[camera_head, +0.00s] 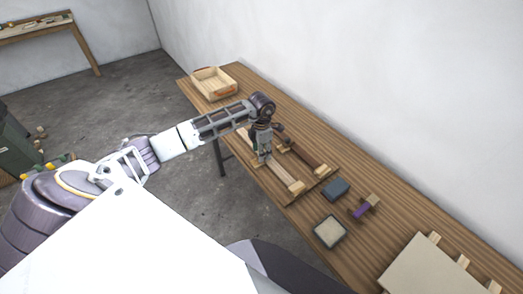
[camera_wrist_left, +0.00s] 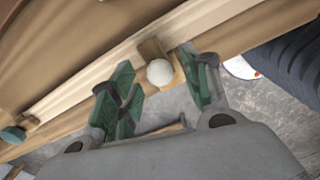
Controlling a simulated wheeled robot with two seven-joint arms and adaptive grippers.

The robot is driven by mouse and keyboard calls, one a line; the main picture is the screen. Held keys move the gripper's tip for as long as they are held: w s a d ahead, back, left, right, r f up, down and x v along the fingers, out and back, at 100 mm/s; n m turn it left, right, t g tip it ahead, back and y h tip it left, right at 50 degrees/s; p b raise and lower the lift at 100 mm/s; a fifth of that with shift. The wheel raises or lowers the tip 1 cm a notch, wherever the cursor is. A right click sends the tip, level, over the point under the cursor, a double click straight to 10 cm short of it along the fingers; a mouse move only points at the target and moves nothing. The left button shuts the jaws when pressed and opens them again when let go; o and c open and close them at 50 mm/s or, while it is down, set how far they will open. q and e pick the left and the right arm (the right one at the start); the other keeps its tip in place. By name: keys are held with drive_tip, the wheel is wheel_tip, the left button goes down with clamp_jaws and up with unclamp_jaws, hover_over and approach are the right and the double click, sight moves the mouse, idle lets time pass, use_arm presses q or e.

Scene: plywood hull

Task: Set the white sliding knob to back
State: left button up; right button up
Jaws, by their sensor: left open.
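The white sliding knob (camera_wrist_left: 160,72) is a round ball on a small wooden block, set on a pale wooden rail (camera_wrist_left: 95,85) in the left wrist view. My left gripper (camera_wrist_left: 154,68) is open, with green-padded fingers on either side of the knob. I cannot tell whether a finger touches it. In the head view, my left gripper (camera_head: 263,153) points down over the pale rail (camera_head: 282,174) and hides the knob. My right gripper is not in view.
A darker rail (camera_head: 304,155) runs beside the pale one on the wooden table (camera_head: 248,82). A wooden tray (camera_head: 213,84) stands at the far end. A blue block (camera_head: 336,189), a purple-and-tan piece (camera_head: 363,207) and a pale square dish (camera_head: 330,232) lie nearer.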

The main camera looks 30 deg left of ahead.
use_arm(q)
drive_tip(key=shift+f, duration=0.1)
clamp_jaws()
idle(0.4)
drive_tip(key=shift+s+a+f, duration=0.1)
drive_tip(key=shift+s+a, duration=0.2)
drive_tip(key=shift+s, duration=0.25)
drive_tip(key=shift+s+a+b, duration=0.3)
drive_tip(key=shift+s+a, duration=0.05)
drive_tip(key=shift+s, duration=0.55)
drive_tip(key=shift+w, duration=0.1)
unclamp_jaws()
